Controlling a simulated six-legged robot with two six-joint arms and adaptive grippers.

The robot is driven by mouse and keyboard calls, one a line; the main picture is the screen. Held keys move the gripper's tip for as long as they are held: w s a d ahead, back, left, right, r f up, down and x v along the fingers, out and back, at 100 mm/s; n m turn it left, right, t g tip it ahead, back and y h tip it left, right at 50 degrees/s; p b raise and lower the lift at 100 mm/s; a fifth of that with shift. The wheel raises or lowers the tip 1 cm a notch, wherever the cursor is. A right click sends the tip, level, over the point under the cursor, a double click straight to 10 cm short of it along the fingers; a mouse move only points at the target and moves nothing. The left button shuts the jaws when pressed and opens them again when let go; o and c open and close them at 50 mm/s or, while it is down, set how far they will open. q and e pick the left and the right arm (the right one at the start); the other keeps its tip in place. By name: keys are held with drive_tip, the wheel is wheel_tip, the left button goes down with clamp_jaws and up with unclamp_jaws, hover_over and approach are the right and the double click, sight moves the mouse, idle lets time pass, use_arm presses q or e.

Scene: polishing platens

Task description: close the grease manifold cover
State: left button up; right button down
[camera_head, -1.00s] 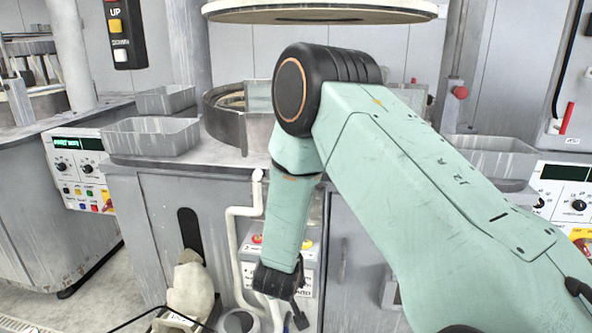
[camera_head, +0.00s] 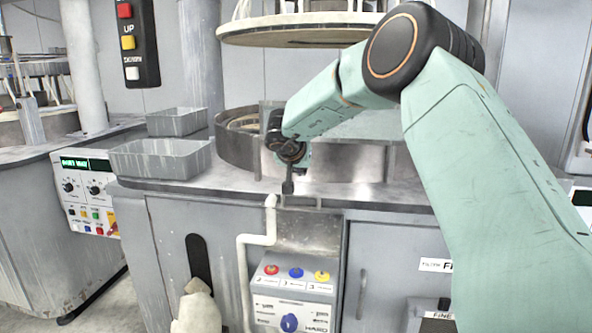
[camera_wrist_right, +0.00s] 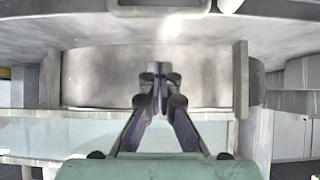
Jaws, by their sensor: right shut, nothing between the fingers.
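The grease manifold appears to be the box (camera_head: 293,298) low at the front of the cabinet, with red, blue and yellow knobs in a row. The grey metal plate (camera_head: 310,232) just above the knobs looks like its cover, standing raised so the knobs are exposed. My right gripper (camera_head: 288,188) is shut and empty, pointing down at the counter's front edge, above the plate and apart from the knobs. In the right wrist view my shut fingers (camera_wrist_right: 160,88) are in front of a grey metal surface; I cannot tell whether they touch it. My left gripper is not in view.
A white pipe (camera_head: 243,262) runs down left of the manifold. Two grey trays (camera_head: 160,160) stand on the counter (camera_head: 225,180) at left. A round platen (camera_head: 300,30) hangs above. A cabinet door (camera_head: 385,270) is at right.

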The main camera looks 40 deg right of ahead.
sight(297, 194)
drive_tip(key=x, duration=0.3)
drive_tip(key=shift+w+f+b, duration=0.3)
drive_tip(key=shift+w+b, duration=0.05)
drive_tip(key=shift+w, duration=0.1)
drive_tip(key=shift+d+f, duration=0.1)
drive_tip(key=shift+f, duration=0.15)
drive_tip(key=shift+s+f+b, duration=0.2)
drive_tip(key=shift+f+b, duration=0.15)
drive_tip(key=shift+b, duration=0.15)
drive_tip(key=shift+s+a+f+b, duration=0.4)
drive_tip(key=shift+a+b, duration=0.1)
drive_tip(key=shift+a, duration=0.1)
drive_tip(key=shift+s+a+f+b, duration=0.15)
drive_tip(key=shift+s+a+b, duration=0.25)
drive_tip(key=shift+a, duration=0.2)
drive_tip(key=shift+w+d+f, duration=0.1)
drive_tip(key=shift+d, duration=0.05)
drive_tip(key=shift+a, duration=0.25)
